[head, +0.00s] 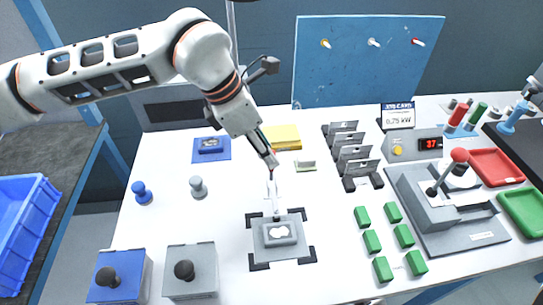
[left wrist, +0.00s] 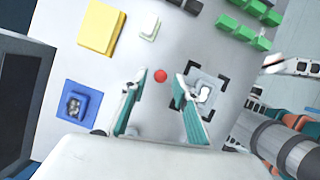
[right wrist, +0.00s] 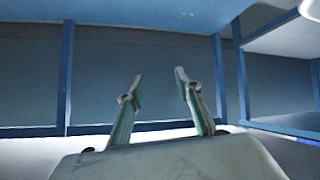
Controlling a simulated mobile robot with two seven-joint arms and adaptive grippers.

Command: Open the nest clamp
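The nest (head: 278,236) is a grey block with a white-topped part, set inside black corner marks on the white bench. The nest clamp (head: 270,198) is a pale upright linkage at its back edge. A red ball knob (left wrist: 160,76) shows between my left fingers in the left wrist view; whether they touch it I cannot tell. My left gripper (head: 270,160) points down just above the clamp, open, its right finger partly covering the clamp in the left wrist view. My right gripper (right wrist: 158,88) is open and empty, facing a wall, away from the nest.
Several green blocks (head: 373,241) and a grey lever press (head: 447,205) stand to the right. Dark slotted holders (head: 352,160) are behind. Blue and grey boxes with black knobs (head: 190,272) sit front left.

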